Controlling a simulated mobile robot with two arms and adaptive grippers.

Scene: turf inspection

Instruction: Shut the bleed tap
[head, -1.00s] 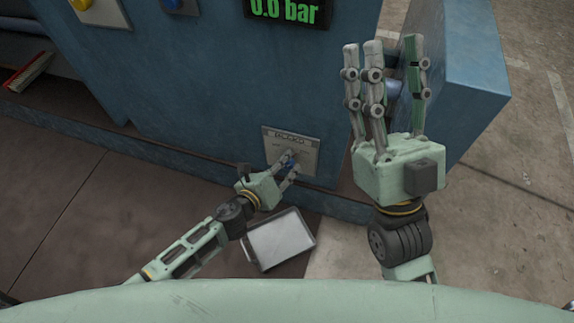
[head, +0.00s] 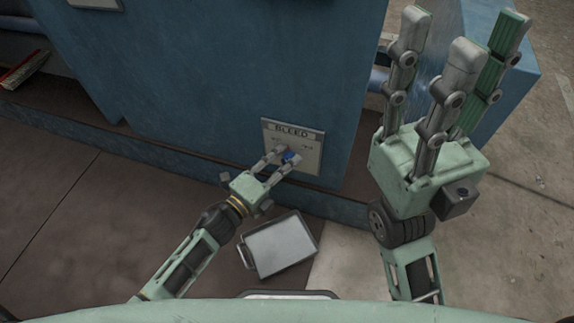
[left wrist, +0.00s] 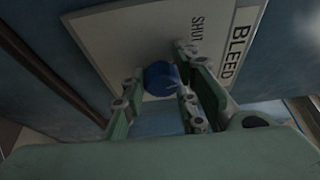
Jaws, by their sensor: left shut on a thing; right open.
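The bleed tap is a blue knob (head: 291,158) on a pale plate (head: 311,155) labelled BLEED, low on the blue cabinet. My left gripper (head: 281,158) is at the plate with its fingers around the knob, shut on it. The left wrist view shows the blue knob (left wrist: 161,77) between the fingers, with the word SHUT on the plate (left wrist: 130,30) beside it. Where the knob points is too hidden to tell. My right gripper (head: 458,45) is open and empty, raised in front of the cabinet's right side.
A grey tray (head: 279,246) lies on the floor just below the plate, close to my left forearm. A red-edged object (head: 24,69) lies on a shelf at far left. Open floor spreads on the left and right.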

